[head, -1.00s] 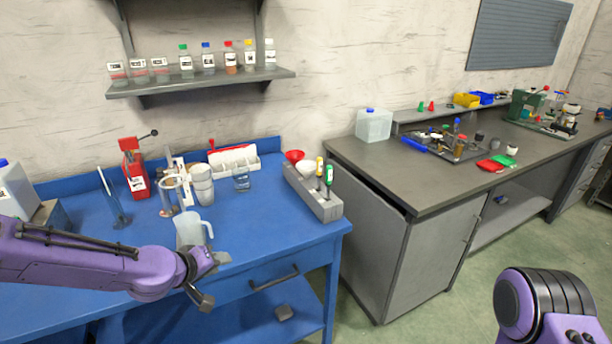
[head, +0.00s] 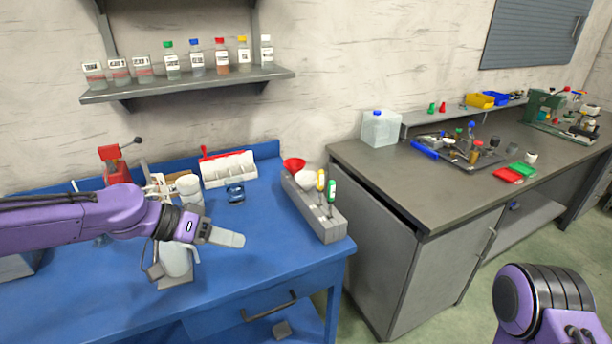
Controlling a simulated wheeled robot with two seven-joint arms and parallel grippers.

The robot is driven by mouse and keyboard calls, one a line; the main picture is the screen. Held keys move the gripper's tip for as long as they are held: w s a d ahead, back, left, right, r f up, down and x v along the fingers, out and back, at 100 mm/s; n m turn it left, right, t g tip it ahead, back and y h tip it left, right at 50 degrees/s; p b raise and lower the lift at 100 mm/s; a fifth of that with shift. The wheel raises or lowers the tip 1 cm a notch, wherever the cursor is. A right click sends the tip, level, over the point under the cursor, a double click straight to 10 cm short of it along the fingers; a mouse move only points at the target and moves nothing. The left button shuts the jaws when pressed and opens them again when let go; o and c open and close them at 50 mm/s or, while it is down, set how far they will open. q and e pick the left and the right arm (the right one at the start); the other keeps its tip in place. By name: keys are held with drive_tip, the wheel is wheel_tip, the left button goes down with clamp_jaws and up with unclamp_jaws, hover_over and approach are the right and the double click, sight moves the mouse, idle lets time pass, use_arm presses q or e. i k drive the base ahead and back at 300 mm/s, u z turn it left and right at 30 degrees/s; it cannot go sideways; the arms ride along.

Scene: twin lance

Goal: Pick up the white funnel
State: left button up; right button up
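The white funnel (head: 307,179) sits in the grey holder (head: 325,226) at the right end of the blue bench, between a red funnel (head: 294,164) and two screwdrivers with yellow and green handles (head: 331,189). My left gripper (head: 200,260) is over the bench, left of the holder and clear of the funnel. Its fingers look spread apart, with nothing seen held between them. A white jug (head: 176,260) stands behind it, partly hidden. Part of my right arm shows at the lower right, but its gripper is out of view.
A white bin rack (head: 228,170) and a small glass beaker (head: 235,193) stand at the back of the blue bench (head: 262,238). White cups (head: 189,188) and a red press (head: 115,165) are by the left arm. The bench is clear between gripper and holder.

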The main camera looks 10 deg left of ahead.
sight(307, 178)
drive_tip(key=i, duration=1.1)
drive_tip(key=z, duration=0.05)
